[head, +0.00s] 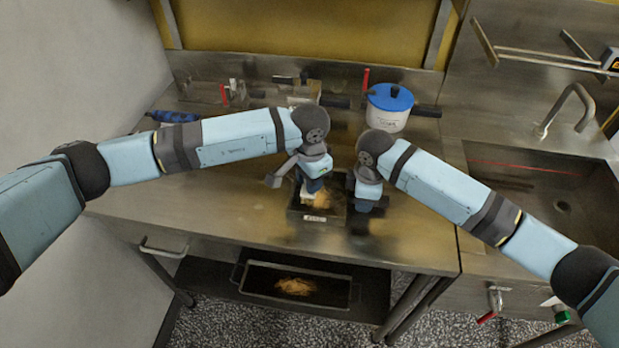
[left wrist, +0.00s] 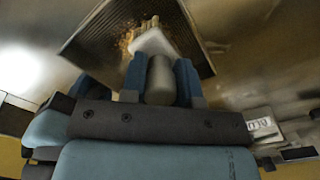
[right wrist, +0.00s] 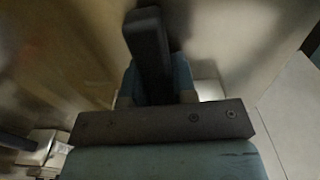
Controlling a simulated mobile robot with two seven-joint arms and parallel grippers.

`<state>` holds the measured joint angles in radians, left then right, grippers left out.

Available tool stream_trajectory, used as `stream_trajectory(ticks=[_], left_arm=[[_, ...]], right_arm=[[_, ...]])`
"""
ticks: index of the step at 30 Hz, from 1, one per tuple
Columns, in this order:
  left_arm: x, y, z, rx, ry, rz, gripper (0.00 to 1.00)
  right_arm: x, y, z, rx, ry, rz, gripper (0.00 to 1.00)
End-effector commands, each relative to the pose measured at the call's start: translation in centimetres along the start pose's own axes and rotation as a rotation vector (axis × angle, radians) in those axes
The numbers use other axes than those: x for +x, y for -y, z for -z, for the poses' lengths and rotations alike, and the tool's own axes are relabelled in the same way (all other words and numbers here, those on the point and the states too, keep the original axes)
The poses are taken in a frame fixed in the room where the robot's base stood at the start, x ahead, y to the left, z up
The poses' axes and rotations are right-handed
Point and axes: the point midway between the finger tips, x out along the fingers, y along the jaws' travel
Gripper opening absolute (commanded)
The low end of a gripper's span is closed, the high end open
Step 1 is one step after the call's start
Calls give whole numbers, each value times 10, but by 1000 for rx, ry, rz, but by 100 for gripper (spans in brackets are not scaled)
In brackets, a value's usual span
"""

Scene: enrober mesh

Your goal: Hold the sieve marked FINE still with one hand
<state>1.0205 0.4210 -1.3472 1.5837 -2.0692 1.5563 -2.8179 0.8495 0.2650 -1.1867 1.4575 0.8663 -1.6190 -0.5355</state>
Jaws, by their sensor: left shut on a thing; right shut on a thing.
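The sieve (head: 334,215) is a dark square frame on the steel bench, with a pale label on its front edge that is too small to read surely. Brown crumbs lie in it. My left gripper (head: 313,186) is above the sieve, shut on the grey handle of a brush. In the left wrist view, the brush's white head (left wrist: 153,43) and pale bristles are over the crumbs on the sieve mesh (left wrist: 193,38). My right gripper (head: 363,200) is at the sieve's right side, shut on a dark handle (right wrist: 150,45). The handle's join to the sieve is hidden.
A pot with a blue lid (head: 390,97) stands behind my right gripper. Several tools and small containers line the back, with a blue item (head: 172,116) at left. A sink (head: 560,185) is at right. A tray (head: 255,278) with crumbs sits below the bench.

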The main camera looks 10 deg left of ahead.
Motion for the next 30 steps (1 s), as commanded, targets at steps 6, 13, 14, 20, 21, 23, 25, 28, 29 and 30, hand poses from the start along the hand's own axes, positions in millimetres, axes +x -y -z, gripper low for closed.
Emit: stream_trajectory(ticks=[6, 13, 14, 20, 21, 23, 25, 28, 29, 30], left_arm=[[1, 0, 0, 0, 0, 0, 9], [5, 0, 0, 0, 0, 0, 9], [5, 0, 0, 0, 0, 0, 9], [8, 0, 0, 0, 0, 0, 9], [8, 0, 0, 0, 0, 0, 9], [8, 0, 0, 0, -1, 0, 9], [8, -1, 1, 1, 0, 0, 9], [8, -4, 4, 1, 0, 0, 9], [8, -6, 6, 2, 0, 0, 9], [7, -8, 7, 2, -1, -1, 9]], right_arm=[[0, 0, 0, 0, 0, 0, 0], [0, 0, 0, 0, 0, 0, 0], [0, 0, 0, 0, 0, 0, 0], [0, 0, 0, 0, 0, 0, 0], [0, 0, 0, 0, 0, 0, 0], [0, 0, 0, 0, 0, 0, 0], [0, 0, 0, 0, -1, 0, 0], [0, 0, 0, 0, -1, 0, 0], [0, 0, 0, 0, -1, 0, 0], [0, 0, 0, 0, -1, 0, 0]])
